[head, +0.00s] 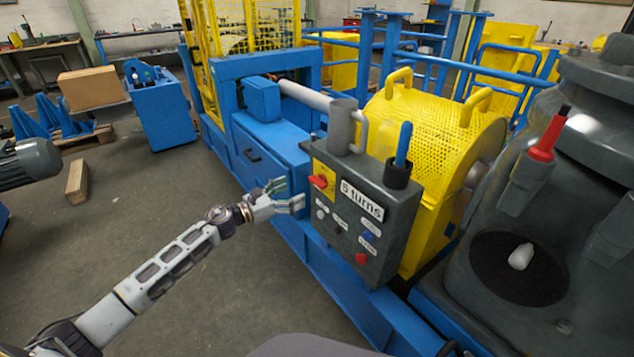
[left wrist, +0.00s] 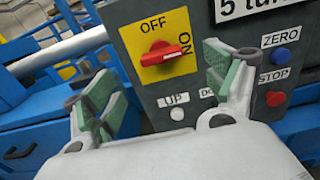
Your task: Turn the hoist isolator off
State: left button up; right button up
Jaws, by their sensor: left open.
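The hoist isolator is a red rotary handle (head: 319,181) on a yellow plate at the upper left of the grey control box (head: 375,215). In the left wrist view the red handle (left wrist: 161,53) lies roughly level across the plate, with OFF above it and ON at its right. My left gripper (head: 288,196) is open and empty, just left of the box. In the left wrist view its green-padded fingers (left wrist: 165,85) stand apart, with the handle showing between and beyond them. I see no contact with the handle. My right gripper is not in view.
The box also carries a "5 turns" sign (head: 362,199), a blue ZERO button (left wrist: 280,56), a red STOP button (left wrist: 275,98) and a white UP button (left wrist: 177,114). A blue-handled tool (head: 403,145) stands in a black holder on the box's right.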

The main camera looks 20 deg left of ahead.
aim_at(314, 182)
pick_arm(q)
jog(key=shift+x, duration=3.9)
jog(key=shift+b+x, duration=0.3)
jog(key=shift+x, duration=0.7)
jog(key=shift+w+d, duration=0.15)
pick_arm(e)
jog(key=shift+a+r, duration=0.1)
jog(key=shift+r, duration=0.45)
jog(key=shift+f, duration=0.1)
pick_arm(q)
jog(key=c, duration=1)
